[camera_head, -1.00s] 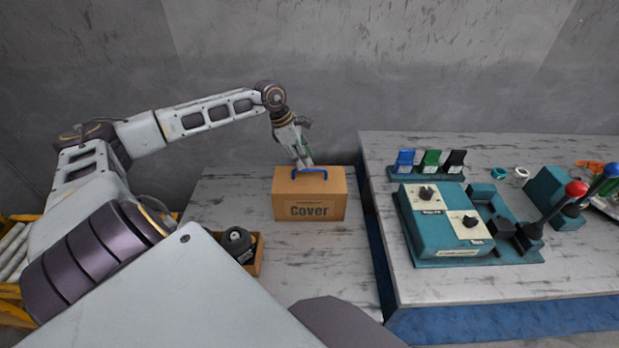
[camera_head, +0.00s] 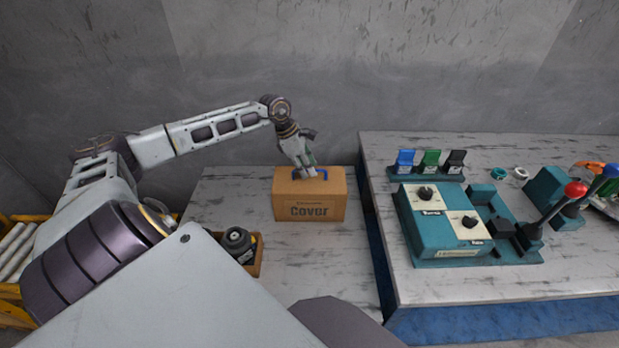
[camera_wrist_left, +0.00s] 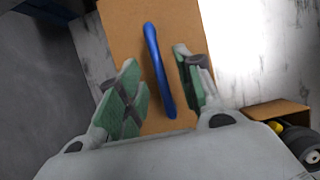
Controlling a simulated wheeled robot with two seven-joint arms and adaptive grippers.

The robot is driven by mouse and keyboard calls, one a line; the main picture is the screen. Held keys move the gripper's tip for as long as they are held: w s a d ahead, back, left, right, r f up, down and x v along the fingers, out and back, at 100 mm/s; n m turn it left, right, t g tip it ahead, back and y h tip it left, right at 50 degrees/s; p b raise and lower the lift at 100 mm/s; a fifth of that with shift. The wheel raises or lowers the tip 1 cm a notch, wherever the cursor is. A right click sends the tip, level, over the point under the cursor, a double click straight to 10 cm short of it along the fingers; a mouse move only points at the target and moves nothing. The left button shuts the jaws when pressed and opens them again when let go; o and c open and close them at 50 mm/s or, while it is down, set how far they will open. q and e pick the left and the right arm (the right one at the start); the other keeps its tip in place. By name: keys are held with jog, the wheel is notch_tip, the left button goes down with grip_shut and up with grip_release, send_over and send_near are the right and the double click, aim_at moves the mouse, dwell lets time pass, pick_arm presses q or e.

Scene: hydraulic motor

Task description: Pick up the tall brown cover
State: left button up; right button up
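The tall brown cover (camera_head: 310,199) is a box marked "Cover" with a blue handle (camera_head: 322,174) on top. It stands upright on the left marble table. My left gripper (camera_head: 305,170) points down at the handle from above. In the left wrist view, the gripper (camera_wrist_left: 160,90) is open, with green-padded fingers on either side of the blue handle (camera_wrist_left: 158,70). Gaps show between handle and fingers. The brown top of the cover (camera_wrist_left: 120,25) lies below them. My right gripper is not in view.
A small open box with a dark round part (camera_head: 238,243) sits left of the cover and nearer me. The right table (camera_head: 430,285) carries a teal control unit (camera_head: 435,240), levers and several coloured clips. The table in front of the cover is clear.

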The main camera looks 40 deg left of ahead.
pick_arm(q)
jog(key=shift+x, duration=1.15)
grip_shut()
